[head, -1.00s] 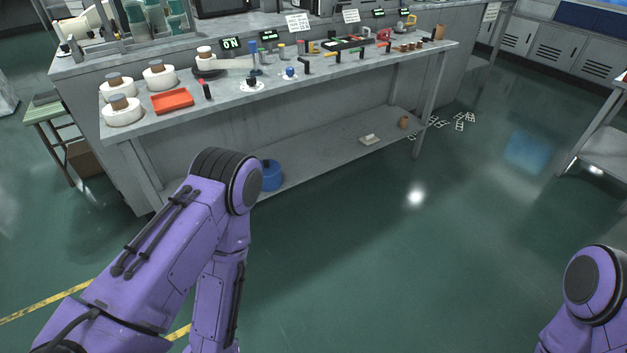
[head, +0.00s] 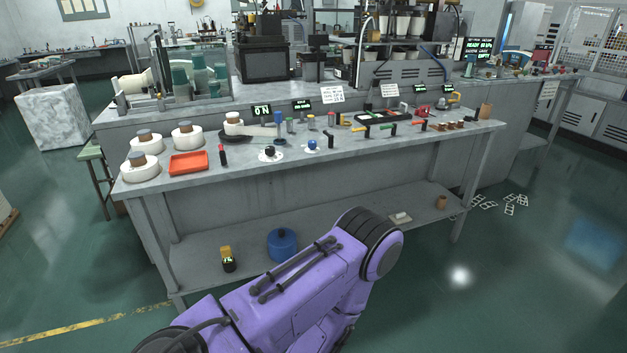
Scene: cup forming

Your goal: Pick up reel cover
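I cannot tell for sure which item is the reel cover. Several white reels with brownish-grey cores stand at the left end of the bench, among them a front reel (head: 140,173), a middle reel (head: 145,145) and a back reel (head: 187,136). Another white roll (head: 234,128) sits on a dark round base beside them. A framed clear enclosure (head: 178,90) with green cups and a pale roll (head: 135,84) stands behind. My purple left arm crosses the bottom of the head view in front of the bench. Its gripper is out of frame, and my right arm and gripper do not show.
The grey bench (head: 330,160) carries a red tray (head: 189,163), knobs and small hand tools. Its lower shelf holds a blue pot (head: 283,243) and a small black-and-yellow device (head: 228,258).

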